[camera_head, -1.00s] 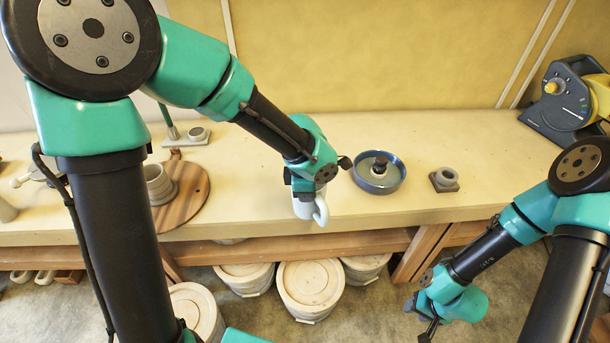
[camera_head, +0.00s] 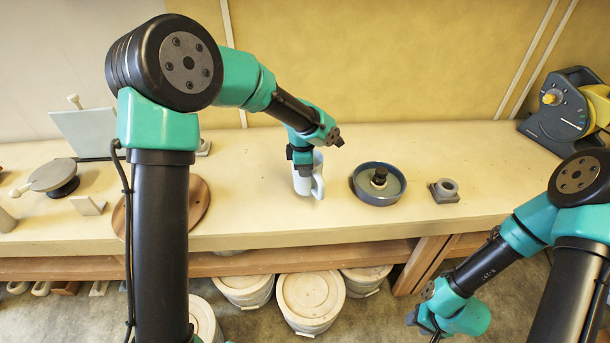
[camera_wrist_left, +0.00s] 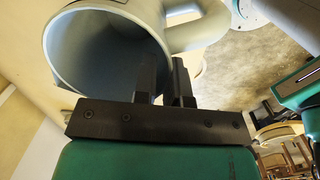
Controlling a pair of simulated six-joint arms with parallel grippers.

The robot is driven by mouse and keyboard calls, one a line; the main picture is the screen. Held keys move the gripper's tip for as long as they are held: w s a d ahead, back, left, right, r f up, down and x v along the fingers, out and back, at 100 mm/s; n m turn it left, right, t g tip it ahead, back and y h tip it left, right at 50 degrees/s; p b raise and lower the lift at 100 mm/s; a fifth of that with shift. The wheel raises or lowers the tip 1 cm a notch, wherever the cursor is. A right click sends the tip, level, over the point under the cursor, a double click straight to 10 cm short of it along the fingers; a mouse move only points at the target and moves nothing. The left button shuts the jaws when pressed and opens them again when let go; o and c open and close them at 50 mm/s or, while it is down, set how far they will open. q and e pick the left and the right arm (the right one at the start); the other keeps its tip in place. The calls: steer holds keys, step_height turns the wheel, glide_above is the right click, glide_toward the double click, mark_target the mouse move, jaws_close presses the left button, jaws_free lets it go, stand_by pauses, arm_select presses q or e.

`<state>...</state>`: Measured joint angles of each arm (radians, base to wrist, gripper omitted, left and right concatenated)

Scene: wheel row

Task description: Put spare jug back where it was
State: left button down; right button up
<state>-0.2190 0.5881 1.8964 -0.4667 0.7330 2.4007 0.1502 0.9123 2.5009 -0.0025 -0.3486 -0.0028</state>
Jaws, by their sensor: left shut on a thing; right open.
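The spare jug, a pale grey-white jug (camera_head: 308,181) with a side handle, is upright over the bench, left of the blue bowl. My left gripper (camera_head: 301,162) is shut on the jug's rim from above. In the left wrist view the jug (camera_wrist_left: 95,30) shows its open mouth, with one finger of my left gripper (camera_wrist_left: 165,80) inside the wall and one outside. I cannot tell whether the jug's base touches the bench. My right gripper (camera_head: 425,322) hangs low in front of the bench, away from the jug, open; its fingers are small in view.
A blue bowl (camera_head: 360,193) with a dark-topped piece stands right of the jug. A small grey ring on a block (camera_head: 444,191) is further right. A round wooden board (camera_head: 199,208) lies left, partly behind my left arm. Lidded buckets (camera_head: 310,300) stand below the bench (camera_head: 250,222).

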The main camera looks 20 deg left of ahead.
mark_target(305, 193)
arm_select(q)
steer(key=shift+w+a+f, duration=0.1)
steer(key=shift+w+f, duration=0.1)
steer(key=shift+f, duration=0.7)
steer(key=shift+w+f, duration=0.2)
steer(key=shift+f, duration=0.7)
steer(key=c, duration=1.2)
jaws_free()
steer(key=shift+f, duration=0.1)
steer(key=shift+o, duration=0.2)
step_height(305, 193, up, 12)
steer(key=shift+s+a, duration=0.25)
steer(key=shift+s, duration=0.05)
